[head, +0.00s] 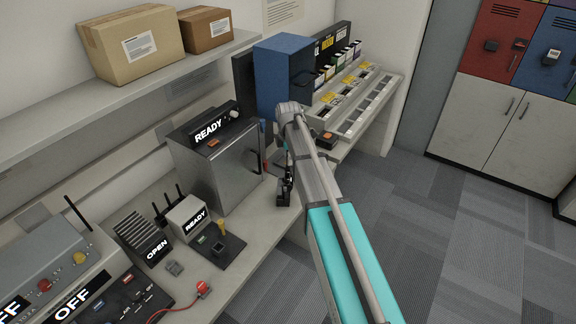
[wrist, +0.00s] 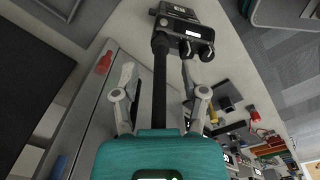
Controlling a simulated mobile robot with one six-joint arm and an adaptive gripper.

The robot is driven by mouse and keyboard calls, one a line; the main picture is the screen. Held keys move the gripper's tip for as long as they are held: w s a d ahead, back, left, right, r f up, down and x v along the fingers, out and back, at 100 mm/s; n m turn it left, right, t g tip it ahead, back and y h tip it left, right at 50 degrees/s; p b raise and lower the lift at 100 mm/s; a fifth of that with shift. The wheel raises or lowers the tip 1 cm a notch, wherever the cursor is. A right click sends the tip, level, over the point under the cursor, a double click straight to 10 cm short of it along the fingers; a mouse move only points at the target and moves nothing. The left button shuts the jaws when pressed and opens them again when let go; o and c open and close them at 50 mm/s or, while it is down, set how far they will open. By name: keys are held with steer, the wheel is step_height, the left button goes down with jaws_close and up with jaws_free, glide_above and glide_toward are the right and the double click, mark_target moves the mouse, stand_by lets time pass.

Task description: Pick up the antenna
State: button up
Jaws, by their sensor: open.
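The antenna (wrist: 160,92) is a long black rod in the wrist view. It runs up the picture from my gripper's teal body to the top of a black handheld radio (wrist: 182,32) with two knobs. My gripper (wrist: 158,72) is open, with one grey finger on each side of the rod. I see gaps between the rod and both fingers. The rod's near end is hidden behind the teal body. In the head view, my arm hides most of this spot, and only a small dark shape shows beside it above the bench.
A grey bench (head: 258,226) runs along the wall. A steel cabinet marked READY (head: 222,168) and a blue box (head: 284,72) stand close to my arm. A small READY unit (head: 188,218) and slotted trays (head: 356,105) are also there. Open carpet (head: 440,235) lies to the right.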

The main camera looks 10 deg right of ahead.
stand_by(0.6)
jaws_close()
